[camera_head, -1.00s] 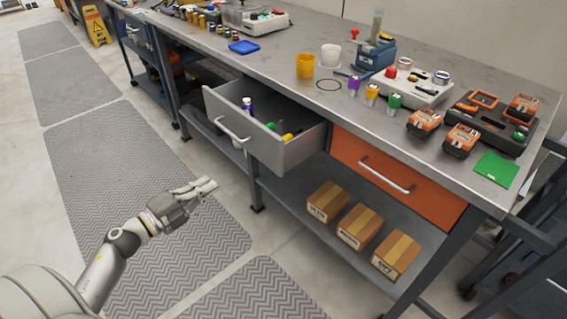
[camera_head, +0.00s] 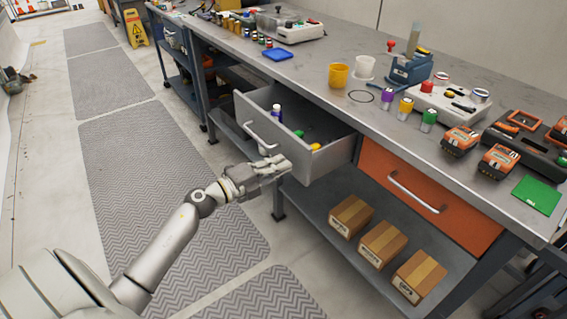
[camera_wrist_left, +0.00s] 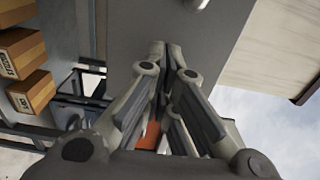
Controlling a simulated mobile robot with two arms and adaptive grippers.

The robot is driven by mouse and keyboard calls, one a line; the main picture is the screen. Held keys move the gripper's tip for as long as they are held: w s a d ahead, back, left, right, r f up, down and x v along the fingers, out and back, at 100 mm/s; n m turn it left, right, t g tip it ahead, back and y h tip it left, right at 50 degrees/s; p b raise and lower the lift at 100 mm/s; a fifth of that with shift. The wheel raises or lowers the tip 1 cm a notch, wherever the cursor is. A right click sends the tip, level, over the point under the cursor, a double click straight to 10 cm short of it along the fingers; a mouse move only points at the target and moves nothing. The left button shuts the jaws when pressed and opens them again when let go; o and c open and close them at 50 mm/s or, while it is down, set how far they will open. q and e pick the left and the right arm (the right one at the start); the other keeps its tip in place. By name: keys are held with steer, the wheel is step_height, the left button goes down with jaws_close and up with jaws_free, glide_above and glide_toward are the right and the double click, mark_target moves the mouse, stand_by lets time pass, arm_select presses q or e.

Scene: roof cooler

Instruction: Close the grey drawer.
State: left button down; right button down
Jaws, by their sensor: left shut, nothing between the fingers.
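The grey drawer (camera_head: 262,140) is pulled out from under the workbench, with several small bottles and items visible inside it. Its light handle (camera_head: 260,132) is on the front face. My left gripper (camera_head: 284,163) is shut and empty, at the lower right part of the drawer front. In the left wrist view the fingertips (camera_wrist_left: 167,46) point at the grey drawer front (camera_wrist_left: 150,22), very close to it; I cannot tell whether they touch. A bit of the handle (camera_wrist_left: 200,3) shows at the top of that view. My right gripper is not in view.
The orange drawer (camera_head: 430,205) to the right is shut. Several cardboard boxes (camera_head: 384,246) lie on the lower shelf. The workbench top (camera_head: 310,62) holds cups, bottles and tools. The floor with grey mats (camera_head: 140,150) is free on the left.

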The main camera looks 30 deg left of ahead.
arm_select(q)
steer(key=shift+w+d, duration=0.25)
steer(key=shift+w, duration=0.45)
steer(key=shift+w, duration=0.1)
